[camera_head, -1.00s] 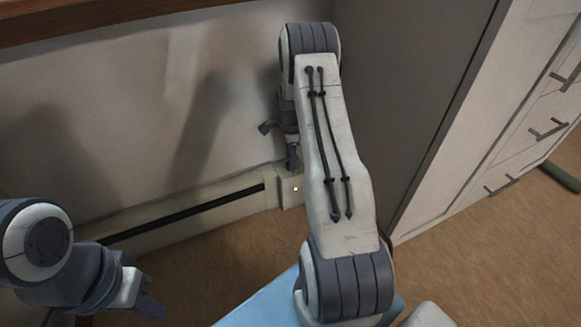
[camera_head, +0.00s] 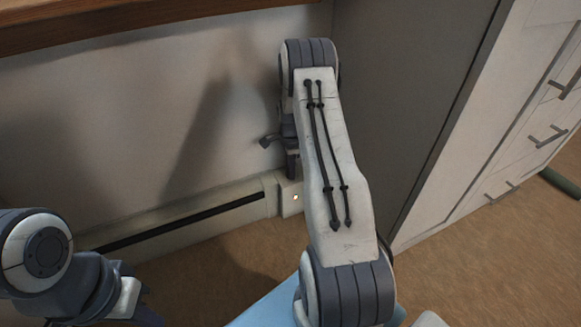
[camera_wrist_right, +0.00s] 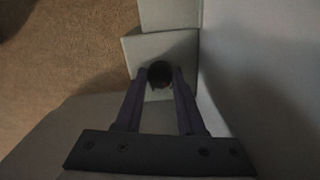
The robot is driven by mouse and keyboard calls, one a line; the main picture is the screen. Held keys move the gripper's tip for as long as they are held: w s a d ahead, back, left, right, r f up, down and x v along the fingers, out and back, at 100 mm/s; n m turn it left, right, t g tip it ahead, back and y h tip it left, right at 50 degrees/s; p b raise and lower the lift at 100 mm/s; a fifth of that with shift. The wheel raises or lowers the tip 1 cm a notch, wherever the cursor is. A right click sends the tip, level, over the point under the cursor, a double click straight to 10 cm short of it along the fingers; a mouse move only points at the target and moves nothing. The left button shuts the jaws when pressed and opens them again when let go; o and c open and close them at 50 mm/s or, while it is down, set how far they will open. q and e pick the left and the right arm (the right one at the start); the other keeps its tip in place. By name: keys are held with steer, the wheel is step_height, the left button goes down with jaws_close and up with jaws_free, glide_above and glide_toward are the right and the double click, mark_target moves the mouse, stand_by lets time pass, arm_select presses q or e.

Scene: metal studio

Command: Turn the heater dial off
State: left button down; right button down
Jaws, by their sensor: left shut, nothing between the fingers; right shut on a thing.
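The heater (camera_head: 180,218) is a long, low pale unit along the foot of the wall, with a dark slot in its front. My right gripper (camera_head: 291,170) reaches down to the top of this box, partly hidden behind my own arm in the head view. In the right wrist view its two fingers (camera_wrist_right: 160,80) are shut on a round dark dial (camera_wrist_right: 160,72) on the box. My left gripper (camera_head: 140,308) is shut and empty at the lower left, well apart from the heater's end box.
A tall grey and white cabinet (camera_head: 455,130) with several handles stands close on the right. A wooden ledge (camera_head: 130,22) runs along the wall above. Brown floor (camera_head: 480,260) is open in front of the cabinet.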

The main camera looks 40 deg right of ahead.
steer(key=n+p, duration=0.1)
steer(key=p, duration=0.1)
steer(key=n+p, duration=0.3)
steer(key=p, duration=0.1)
steer(key=shift+r+n, duration=0.25)
steer(key=shift+n, duration=0.05)
steer(key=n+p, duration=0.3)
steer(key=shift+f+n, duration=0.1)
steer(key=shift+n, duration=0.2)
steer(key=shift+f+n+p, duration=0.1)
steer(key=shift+n+p, duration=0.7)
steer(key=shift+n, duration=0.8)
steer(key=c, duration=0.5)
jaws_free()
